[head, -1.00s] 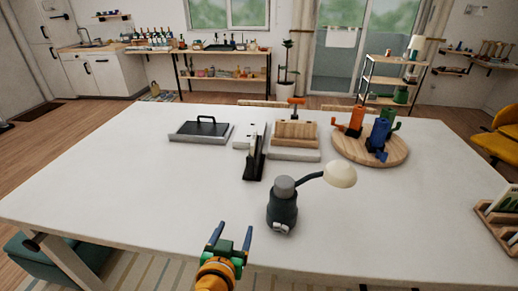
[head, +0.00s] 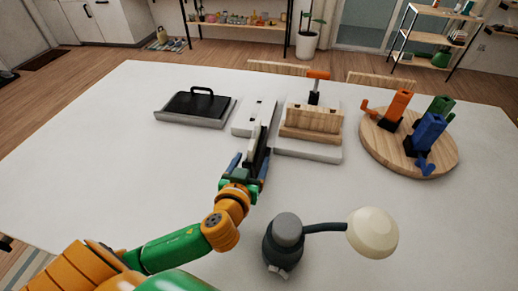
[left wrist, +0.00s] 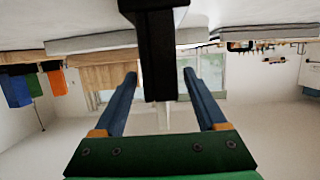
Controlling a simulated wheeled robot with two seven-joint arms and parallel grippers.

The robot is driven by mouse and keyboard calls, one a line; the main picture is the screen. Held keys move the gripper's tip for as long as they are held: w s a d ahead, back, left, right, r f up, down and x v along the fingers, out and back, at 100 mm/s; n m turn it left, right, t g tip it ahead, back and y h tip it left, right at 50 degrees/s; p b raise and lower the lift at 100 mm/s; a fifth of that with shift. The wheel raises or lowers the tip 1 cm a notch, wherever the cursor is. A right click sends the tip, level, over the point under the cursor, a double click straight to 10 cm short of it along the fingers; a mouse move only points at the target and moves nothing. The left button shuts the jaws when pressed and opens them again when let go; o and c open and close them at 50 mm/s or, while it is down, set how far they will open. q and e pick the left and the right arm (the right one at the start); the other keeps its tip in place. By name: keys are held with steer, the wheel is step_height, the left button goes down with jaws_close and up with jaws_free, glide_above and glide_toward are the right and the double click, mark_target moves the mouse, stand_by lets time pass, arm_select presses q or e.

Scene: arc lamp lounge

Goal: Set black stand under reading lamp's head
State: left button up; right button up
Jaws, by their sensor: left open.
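The black stand (head: 260,150) is upright on the white table, left of and beyond the reading lamp (head: 283,243). The lamp has a dark grey body and a thin arm reaching right to its cream head (head: 372,232). My left gripper (head: 249,167) is open at the near side of the stand and partly hides it. In the left wrist view, the stand (left wrist: 158,50) is between the two blue fingers (left wrist: 160,77), with gaps on both sides. My right gripper is not in view.
A grey tray with a black handle (head: 196,104) is at the back left. A round wooden board (head: 378,150) holds coloured holders at right. The table (head: 330,195) is bare around the lamp's head.

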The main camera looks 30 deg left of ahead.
mark_target(256, 146)
arm_select(q)
steer(key=shift+w+a+r+p, duration=0.15)
steer(key=shift+w+r+p, duration=0.25)
steer(key=shift+w+p, duration=0.15)
steer(key=shift+w+a+r+p, duration=0.15)
steer(key=shift+w+r+p, duration=0.25)
steer(key=shift+w, duration=0.15)
steer(key=x, duration=0.3)
steer(key=shift+f, duration=0.1)
steer(key=shift+w+f, duration=0.25)
steer(key=shift+s+r, duration=0.1)
steer(key=shift+s, duration=0.05)
steer(key=c, duration=0.7)
jaws_close()
